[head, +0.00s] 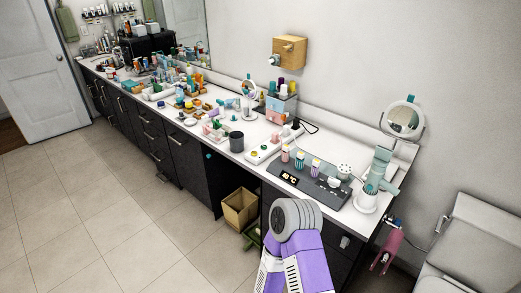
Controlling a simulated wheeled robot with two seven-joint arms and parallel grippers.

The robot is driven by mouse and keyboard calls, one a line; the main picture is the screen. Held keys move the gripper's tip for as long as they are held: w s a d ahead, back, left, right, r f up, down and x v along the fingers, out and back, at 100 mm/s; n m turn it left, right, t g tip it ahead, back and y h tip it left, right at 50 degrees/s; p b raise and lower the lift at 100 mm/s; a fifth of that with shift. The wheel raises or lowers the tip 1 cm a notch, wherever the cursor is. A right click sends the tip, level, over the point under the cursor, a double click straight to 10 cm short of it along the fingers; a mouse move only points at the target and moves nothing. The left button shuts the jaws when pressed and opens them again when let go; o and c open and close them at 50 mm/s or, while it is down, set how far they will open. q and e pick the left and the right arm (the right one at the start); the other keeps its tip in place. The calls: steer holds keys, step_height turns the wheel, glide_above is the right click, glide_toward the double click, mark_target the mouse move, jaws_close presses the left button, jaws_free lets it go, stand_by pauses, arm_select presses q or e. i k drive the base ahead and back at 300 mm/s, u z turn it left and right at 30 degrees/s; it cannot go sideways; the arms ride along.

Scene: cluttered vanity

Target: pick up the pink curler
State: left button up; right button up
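A dark grey heated base (328,192) with a lit display reading about 40 °C sits on the vanity's right part. Several small curlers stand upright in a row on it. The leftmost curler (285,154) looks pinkish with a pale top; it is the likeliest pink curler, but it is too small to be sure. Beside it stand a teal-striped curler (300,160) and a purple-toned curler (316,168). A purple and grey link of my own arm rises from the bottom edge, in front of the counter. Neither gripper shows.
A white hair dryer with teal parts (380,170) and a round mirror (403,119) stand right of the base. A dark cup (236,141) stands to its left. Many bottles crowd the far left counter. A pink item (386,247) hangs off the right end. Left floor is clear.

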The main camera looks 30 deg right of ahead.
mark_target(285, 151)
steer(key=u, duration=0.25)
steer(key=i, duration=1.65)
steer(key=z, duration=1.2)
steer(key=i, duration=0.9)
steer(key=z, duration=0.95)
